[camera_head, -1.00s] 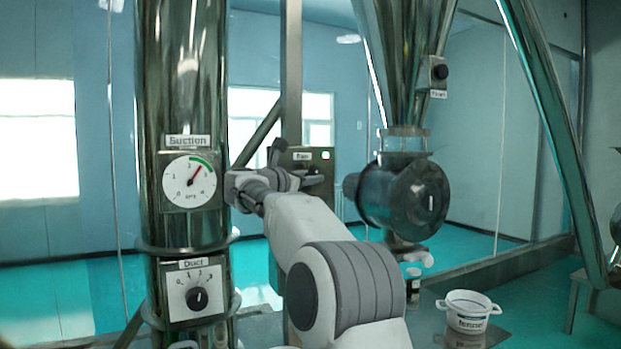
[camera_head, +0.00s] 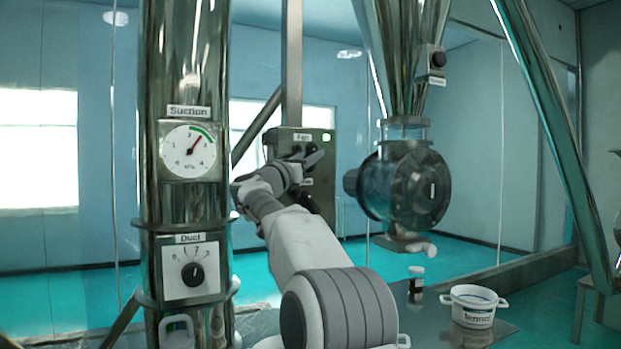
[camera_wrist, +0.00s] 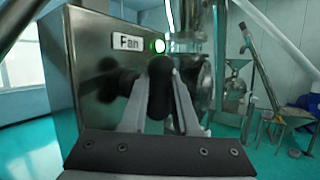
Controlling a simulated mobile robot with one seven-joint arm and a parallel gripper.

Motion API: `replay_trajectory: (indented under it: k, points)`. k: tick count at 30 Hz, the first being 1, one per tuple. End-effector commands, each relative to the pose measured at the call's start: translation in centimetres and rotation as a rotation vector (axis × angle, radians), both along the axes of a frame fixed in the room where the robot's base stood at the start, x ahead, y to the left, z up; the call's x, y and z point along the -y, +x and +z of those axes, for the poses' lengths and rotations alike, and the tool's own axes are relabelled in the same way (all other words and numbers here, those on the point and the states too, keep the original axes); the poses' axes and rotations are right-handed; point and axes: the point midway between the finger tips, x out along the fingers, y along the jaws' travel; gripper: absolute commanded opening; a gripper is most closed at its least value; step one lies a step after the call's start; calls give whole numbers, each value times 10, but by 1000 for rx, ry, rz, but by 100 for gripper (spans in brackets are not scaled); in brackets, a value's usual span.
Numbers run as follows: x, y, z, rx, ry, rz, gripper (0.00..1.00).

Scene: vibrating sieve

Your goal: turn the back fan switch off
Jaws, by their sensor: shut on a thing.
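The fan control box (camera_head: 285,138) is a grey metal box behind the duct column, labelled "Fan", with a lit green lamp (camera_head: 326,137). In the wrist view the box (camera_wrist: 90,60) fills the left, with its label and the glowing lamp (camera_wrist: 158,45) near the top. The black fan switch (camera_wrist: 160,90) stands upright between my two fingers. My gripper (camera_wrist: 160,104) is shut on it, a finger on each side. In the head view my gripper (camera_head: 305,162) is at the front of the box and largely hides the switch.
The duct column with the Suction gauge (camera_head: 188,152) and Duct dial (camera_head: 192,273) stands close left of my arm. A round steel housing (camera_head: 405,190) is to the right. A white labelled pot (camera_head: 473,308) and a small bottle (camera_head: 416,280) stand at lower right.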

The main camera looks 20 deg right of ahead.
Motion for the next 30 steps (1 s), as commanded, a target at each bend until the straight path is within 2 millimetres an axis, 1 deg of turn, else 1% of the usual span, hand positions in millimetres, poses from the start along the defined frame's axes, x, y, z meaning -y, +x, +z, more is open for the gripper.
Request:
replay_trajectory:
  k: [1,18,24,30]
  points:
    - [0,0,-11,3,-37,-2,0]
    - [0,0,-9,15,-464,-3,0]
    - [0,0,-7,18,-574,-3,0]
    - [-1,1,-5,19,-641,-2,0]
